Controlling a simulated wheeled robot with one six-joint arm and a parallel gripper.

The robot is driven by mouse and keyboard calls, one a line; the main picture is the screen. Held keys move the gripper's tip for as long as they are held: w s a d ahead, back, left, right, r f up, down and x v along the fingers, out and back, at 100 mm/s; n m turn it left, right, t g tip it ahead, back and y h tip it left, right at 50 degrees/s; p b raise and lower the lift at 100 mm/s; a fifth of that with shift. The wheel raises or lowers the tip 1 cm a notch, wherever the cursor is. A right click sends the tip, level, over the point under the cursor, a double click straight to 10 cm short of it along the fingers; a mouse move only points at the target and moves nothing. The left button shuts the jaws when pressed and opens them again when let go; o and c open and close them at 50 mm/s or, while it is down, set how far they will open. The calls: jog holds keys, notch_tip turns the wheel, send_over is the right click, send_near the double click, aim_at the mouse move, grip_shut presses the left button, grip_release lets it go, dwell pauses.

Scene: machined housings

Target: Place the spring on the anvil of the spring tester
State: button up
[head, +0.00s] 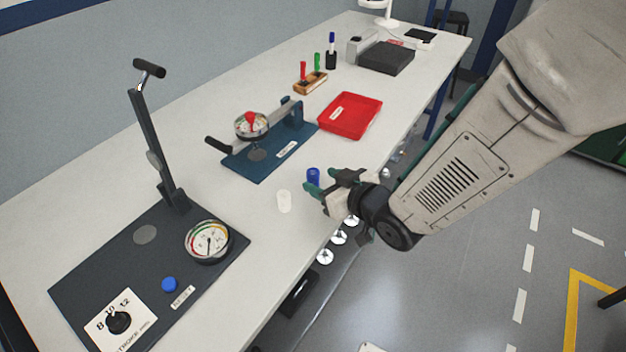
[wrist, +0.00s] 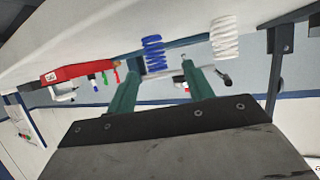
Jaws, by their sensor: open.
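A blue spring (head: 313,176) and a white spring (head: 284,201) stand upright on the bench near its front edge. My gripper (head: 326,184) is open beside the blue spring. In the wrist view the blue spring (wrist: 153,54) shows between the tips of my green fingers (wrist: 159,68), and the white spring (wrist: 224,40) is right of them; contact cannot be told. Two lever devices have round grey plates: a dark one (head: 85,265) with plate (head: 145,235) and raised lever, and a blue one (head: 262,166) with plate (head: 257,155) under a gauge. I cannot read which is the spring tester.
A red tray (head: 350,116), a block with coloured-handled tools (head: 310,83) and a dark box (head: 386,58) stand farther back. The dark device carries a dial (head: 208,240), blue button (head: 169,284) and knob (head: 118,322). Bench between the devices is mostly clear.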

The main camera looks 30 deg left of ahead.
aim_at(317, 176)
jog(key=x, duration=0.5)
jog(key=shift+w+d, duration=0.15)
jog(key=shift+w, duration=0.05)
grip_shut()
jog(key=shift+r, duration=0.1)
